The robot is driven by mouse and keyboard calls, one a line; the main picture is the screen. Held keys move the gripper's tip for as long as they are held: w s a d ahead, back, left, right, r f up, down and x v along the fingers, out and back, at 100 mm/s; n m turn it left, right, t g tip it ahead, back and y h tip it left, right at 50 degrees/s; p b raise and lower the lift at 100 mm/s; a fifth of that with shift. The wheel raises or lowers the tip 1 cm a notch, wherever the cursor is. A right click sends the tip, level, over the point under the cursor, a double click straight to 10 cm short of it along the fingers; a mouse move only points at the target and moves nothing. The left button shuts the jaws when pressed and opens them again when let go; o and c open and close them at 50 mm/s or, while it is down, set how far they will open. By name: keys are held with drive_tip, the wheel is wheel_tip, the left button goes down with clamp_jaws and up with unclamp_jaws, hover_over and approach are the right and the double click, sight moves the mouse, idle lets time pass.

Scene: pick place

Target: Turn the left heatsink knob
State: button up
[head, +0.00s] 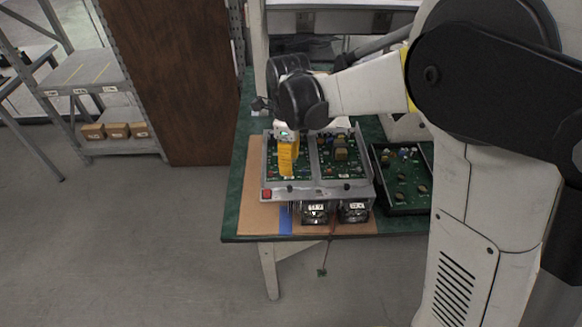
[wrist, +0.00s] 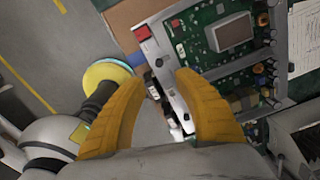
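An open metal chassis (head: 318,191) with green circuit boards sits on the table; its front rail carries a red button (head: 267,194). A small dark knob (head: 290,188) is at the rail's left, and another dark knob (head: 347,187) is further right. Two dark heatsink-like blocks, left (head: 314,212) and right (head: 354,211), stand before the rail. My gripper (head: 287,172) points down over the left board, behind the left knob. In the wrist view my yellow fingers (wrist: 158,85) are apart, with the chassis edge beyond the gap. Nothing shows held. The red button also shows there (wrist: 143,32).
A black tray (head: 408,205) with a green board lies right of the chassis. A brown mat (head: 252,205) and blue strip (head: 285,222) are under the chassis front. The green table edge (head: 400,226) is close in front. A shelf with small boxes (head: 117,130) stands far left.

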sight(290, 188)
wheel_tip(290, 188, down, 10)
drive_tip(key=b, duration=0.3)
drive_tip(key=shift+s+f+b, duration=0.1)
drive_tip(key=shift+s+b, duration=0.05)
drive_tip(key=shift+b, duration=0.25)
